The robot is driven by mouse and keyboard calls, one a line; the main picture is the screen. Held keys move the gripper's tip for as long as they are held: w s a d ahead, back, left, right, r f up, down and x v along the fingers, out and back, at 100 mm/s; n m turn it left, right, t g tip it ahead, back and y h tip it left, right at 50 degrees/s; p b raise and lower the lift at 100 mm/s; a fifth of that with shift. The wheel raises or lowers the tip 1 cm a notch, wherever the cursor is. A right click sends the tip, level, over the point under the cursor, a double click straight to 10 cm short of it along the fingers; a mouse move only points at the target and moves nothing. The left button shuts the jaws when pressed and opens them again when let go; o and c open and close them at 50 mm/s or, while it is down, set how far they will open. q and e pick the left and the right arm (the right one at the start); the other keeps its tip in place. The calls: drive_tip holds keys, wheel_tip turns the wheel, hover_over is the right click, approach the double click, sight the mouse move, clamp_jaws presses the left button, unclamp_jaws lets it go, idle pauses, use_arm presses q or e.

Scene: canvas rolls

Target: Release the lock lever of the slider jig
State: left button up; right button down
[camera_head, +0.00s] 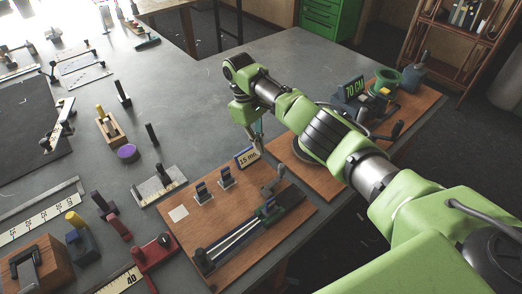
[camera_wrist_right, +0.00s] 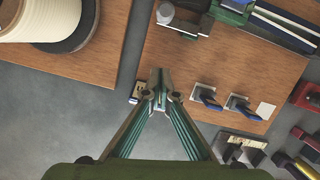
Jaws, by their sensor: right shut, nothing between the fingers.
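The slider jig (camera_head: 245,240) lies on a wooden board (camera_head: 183,232) at the table's front edge. It has pale rails, a dark base and a green slider block (camera_head: 268,211). A grey upright part with a round top (camera_head: 270,187), which looks like the lock lever, stands at its right rear; a grey cylinder (camera_wrist_right: 166,13) shows at the top in the right wrist view. My right gripper (camera_head: 257,146) points down behind the "15 min." sign (camera_head: 247,157), apart from the jig. Its fingers (camera_wrist_right: 158,88) are shut and empty. My left gripper is out of view.
Two small blue-topped stands (camera_head: 202,192) and a white square (camera_head: 178,213) are on the jig's board. A second board (camera_head: 300,178) with a spool and a "70 CM" display (camera_head: 353,88) is to the right, partly behind my arm. Several blocks and rulers crowd the left.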

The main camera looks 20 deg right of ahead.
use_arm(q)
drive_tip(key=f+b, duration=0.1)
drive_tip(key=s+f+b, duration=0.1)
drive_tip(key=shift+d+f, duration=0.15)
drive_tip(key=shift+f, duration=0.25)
use_arm(e)
wheel_tip(320, 180, up, 8)
drive_tip(key=shift+w+a, duration=0.15)
drive_tip(key=shift+a, duration=0.1)
